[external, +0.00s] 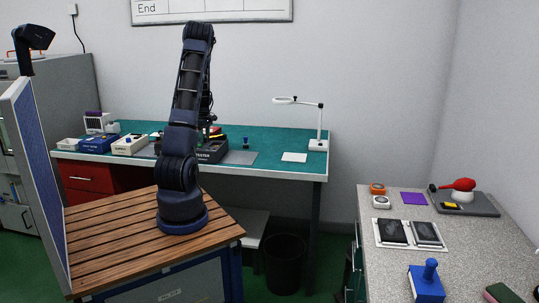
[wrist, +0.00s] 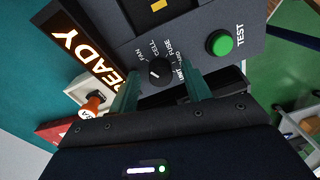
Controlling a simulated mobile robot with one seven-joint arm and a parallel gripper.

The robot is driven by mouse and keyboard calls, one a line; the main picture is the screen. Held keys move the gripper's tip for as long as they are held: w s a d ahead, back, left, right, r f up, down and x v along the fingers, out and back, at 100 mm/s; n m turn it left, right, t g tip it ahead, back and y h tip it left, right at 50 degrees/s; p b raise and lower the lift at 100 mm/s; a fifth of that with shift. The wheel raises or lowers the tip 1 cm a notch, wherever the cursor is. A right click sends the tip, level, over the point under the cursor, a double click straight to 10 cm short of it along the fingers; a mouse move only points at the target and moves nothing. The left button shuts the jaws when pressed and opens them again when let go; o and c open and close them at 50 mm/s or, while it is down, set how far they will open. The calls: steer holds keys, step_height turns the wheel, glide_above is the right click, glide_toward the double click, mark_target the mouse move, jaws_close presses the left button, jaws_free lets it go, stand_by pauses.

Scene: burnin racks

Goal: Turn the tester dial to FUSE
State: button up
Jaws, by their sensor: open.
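The tester (external: 208,155) is a dark box on the teal bench, partly hidden behind my arm in the external view. In the wrist view its dark panel (wrist: 203,22) carries a black round dial (wrist: 159,71). Labels around the dial read FAN, CELL, FUSE and one partly covered by a finger. A small pale mark shows on the dial, but I cannot tell for sure which label it points to. My gripper (wrist: 161,76) is open, with one teal finger on each side of the dial. Contact with the dial is not clear. My gripper is hidden in the external view.
A green TEST button (wrist: 220,43) sits right of the dial. A lit READY sign (wrist: 92,52) is at left. An orange-and-white item (wrist: 95,102) lies close to the left finger. Boxes (external: 130,144) and a lamp (external: 318,125) stand on the bench.

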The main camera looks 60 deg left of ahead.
steer(key=c, duration=1)
steer(key=shift+m, duration=0.4)
steer(key=m, duration=0.3)
steer(key=shift+m, duration=0.3)
steer(key=m, duration=0.3)
steer(key=shift+m, duration=0.4)
steer(key=m, duration=0.4)
steer(key=shift+y, duration=0.3)
steer(key=shift+d+m, duration=0.1)
steer(key=shift+m, duration=1.6)
